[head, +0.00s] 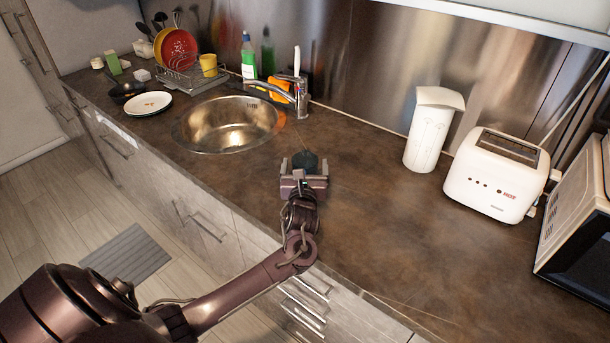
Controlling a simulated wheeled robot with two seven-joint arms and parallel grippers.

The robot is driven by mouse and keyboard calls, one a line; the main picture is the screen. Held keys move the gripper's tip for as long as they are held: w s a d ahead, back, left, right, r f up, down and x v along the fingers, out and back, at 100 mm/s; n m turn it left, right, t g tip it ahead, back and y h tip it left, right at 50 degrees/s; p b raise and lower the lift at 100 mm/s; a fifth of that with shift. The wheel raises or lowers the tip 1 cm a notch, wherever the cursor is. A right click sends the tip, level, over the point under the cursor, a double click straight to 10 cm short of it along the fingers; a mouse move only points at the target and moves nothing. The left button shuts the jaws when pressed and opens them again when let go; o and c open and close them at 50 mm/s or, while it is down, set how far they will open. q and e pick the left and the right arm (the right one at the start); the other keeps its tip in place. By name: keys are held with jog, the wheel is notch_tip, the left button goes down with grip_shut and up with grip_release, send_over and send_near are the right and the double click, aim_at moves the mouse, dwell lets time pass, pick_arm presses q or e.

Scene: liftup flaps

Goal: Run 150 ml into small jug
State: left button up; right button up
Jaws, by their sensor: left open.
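My left gripper (304,169) is over the counter, right of the sink, with its two fingers apart. A small dark rounded thing (305,158) shows between and just beyond the fingers. It may be the small jug, but the gripper hides its lower part, and I cannot tell whether the fingers touch it. The chrome tap (299,97) stands behind the right side of the round steel sink (233,137), and its spout points left over the bowl. No water stream shows. My right gripper is not in view.
A white tall container (428,135) and a white toaster (494,180) stand at the right, by a microwave (583,235). A green bottle (248,58) is behind the sink. A plate (148,104) and dish rack (190,78) are left. The front-right counter (400,240) is clear.

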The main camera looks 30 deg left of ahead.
pick_arm(q)
jog(key=shift+c, duration=0.3)
jog(key=c, duration=1)
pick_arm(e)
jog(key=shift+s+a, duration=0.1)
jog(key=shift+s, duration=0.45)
pick_arm(q)
jog(key=shift+r, duration=0.15)
jog(key=shift+r, duration=0.3)
notch_tip(320, 180, up, 19)
jog(key=shift+r, duration=0.1)
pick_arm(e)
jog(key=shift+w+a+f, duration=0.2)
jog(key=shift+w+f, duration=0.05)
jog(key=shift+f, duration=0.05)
